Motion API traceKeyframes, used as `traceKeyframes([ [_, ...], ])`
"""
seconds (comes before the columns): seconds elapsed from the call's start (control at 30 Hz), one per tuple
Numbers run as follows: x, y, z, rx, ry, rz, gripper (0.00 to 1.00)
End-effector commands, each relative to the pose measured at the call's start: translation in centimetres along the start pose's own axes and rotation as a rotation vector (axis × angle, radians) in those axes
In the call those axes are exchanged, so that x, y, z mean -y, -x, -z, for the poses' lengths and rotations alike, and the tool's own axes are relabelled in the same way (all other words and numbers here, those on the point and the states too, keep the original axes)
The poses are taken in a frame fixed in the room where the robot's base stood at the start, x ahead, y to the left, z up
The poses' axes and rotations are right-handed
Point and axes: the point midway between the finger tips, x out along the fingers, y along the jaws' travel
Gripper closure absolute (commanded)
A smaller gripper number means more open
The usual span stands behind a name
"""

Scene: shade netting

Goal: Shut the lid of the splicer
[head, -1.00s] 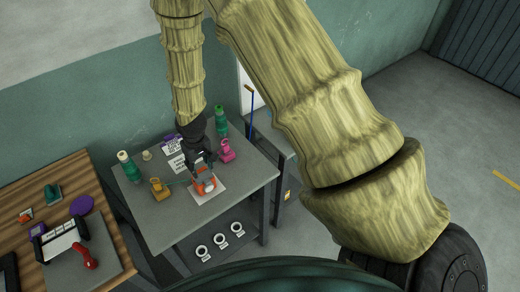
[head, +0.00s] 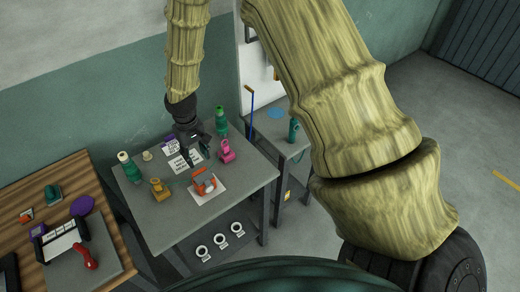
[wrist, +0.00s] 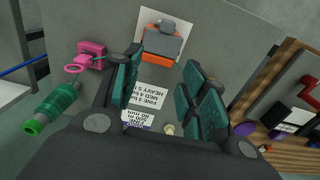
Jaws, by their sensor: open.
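The splicer (head: 203,186) is a small orange device with a grey lid (head: 205,179), standing on a white sheet on the grey table. In the wrist view the grey lid (wrist: 155,44) shows beyond the fingertips, with an orange strip of the body (wrist: 156,58) along its lower edge. I cannot tell for sure how far down the lid is. My gripper (head: 192,158) is above the table, behind the splicer on the wall side and apart from it. In the wrist view my gripper (wrist: 165,70) has its two teal-padded fingers spread, with nothing between them.
A pink device (head: 227,151) stands right of the splicer and a yellow one (head: 159,189) left. Green bottles (head: 221,122) (head: 129,168) stand at the back and left. Printed sheets (head: 184,162) lie under my gripper. A wooden bench (head: 30,212) is at left. The table's front is clear.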

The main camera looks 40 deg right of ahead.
Motion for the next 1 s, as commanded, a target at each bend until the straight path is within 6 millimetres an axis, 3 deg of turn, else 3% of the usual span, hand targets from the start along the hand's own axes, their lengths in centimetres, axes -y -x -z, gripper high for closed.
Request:
traceKeyframes([
  [0.6,0.0,5.8,-0.1,0.000,-0.001,0.001,0.57],
  [1.0,0.5,1.1,-2.2,0.008,-0.003,0.030,0.57],
])
